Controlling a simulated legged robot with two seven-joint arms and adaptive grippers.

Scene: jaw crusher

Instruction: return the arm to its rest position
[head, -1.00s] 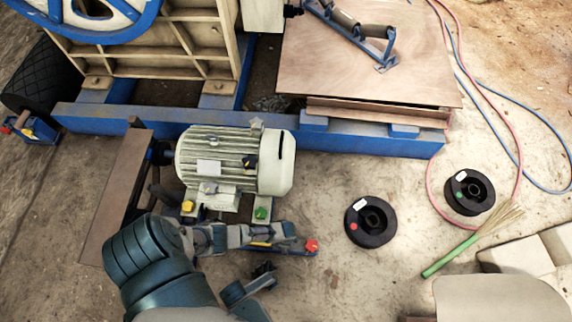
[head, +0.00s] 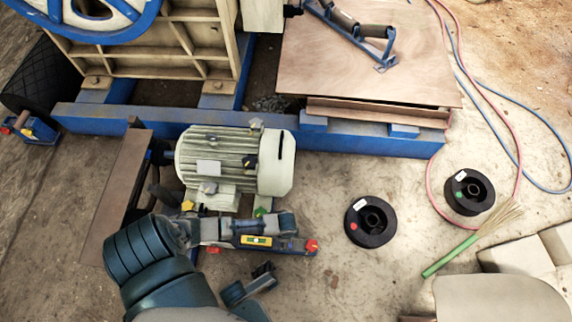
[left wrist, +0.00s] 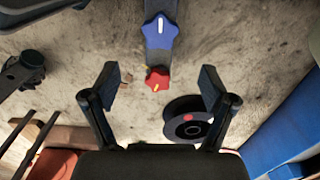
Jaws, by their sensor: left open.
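My left arm comes in from the lower left of the head view. Its gripper (head: 282,223) is in front of the electric motor (head: 240,170), over or just behind a dark bar. In the left wrist view my left gripper (left wrist: 158,86) has its two fingers spread wide with nothing between them. A red star knob (left wrist: 157,80) and a blue star knob (left wrist: 160,32) show beyond the fingers. The red knob (head: 312,246) also shows at the bar's right end in the head view, near a yellow spirit level (head: 256,240).
Two black spools (head: 370,222) (head: 469,192) lie on the floor to the right. A green-handled brush (head: 450,255) lies near them. A blue frame beam (head: 370,142) runs behind the motor. Red and blue hoses (head: 520,150) lie at right. Concrete between the bar and spools is clear.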

